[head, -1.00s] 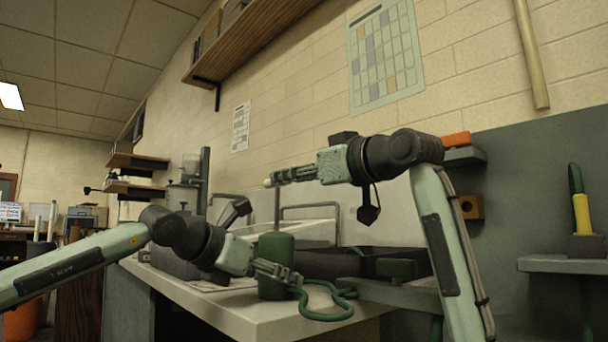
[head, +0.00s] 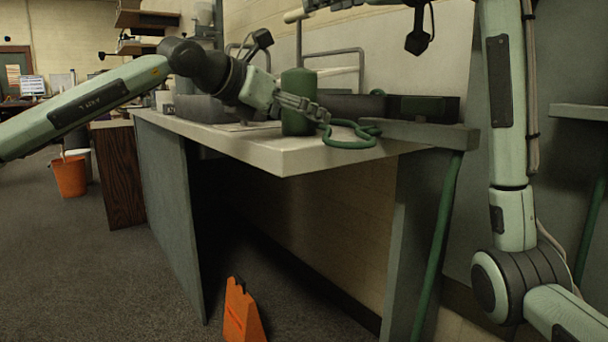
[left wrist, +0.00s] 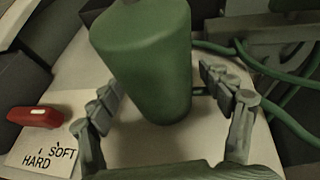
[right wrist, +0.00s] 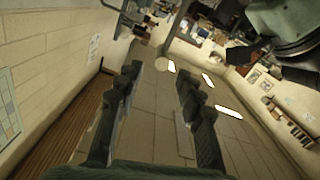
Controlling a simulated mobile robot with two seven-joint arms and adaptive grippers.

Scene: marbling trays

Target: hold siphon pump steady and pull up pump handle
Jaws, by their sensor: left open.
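The siphon pump has a green cylindrical body (head: 298,88) upright near the bench's front edge. A thin rod (head: 299,48) rises from it to a pale handle (head: 294,16) near the top edge of the head view. My left gripper (head: 303,108) is open at the body; in the left wrist view the body (left wrist: 150,70) stands between the parted fingers (left wrist: 160,95), with gaps showing.
A green hose (head: 352,142) curls on the pale bench top (head: 230,140). A dark tray (head: 350,106) lies behind. A red block (left wrist: 35,117) sits by a HARD/SOFT card (left wrist: 42,158). An orange floor sign (head: 240,312) and bucket (head: 69,176) stand on the floor.

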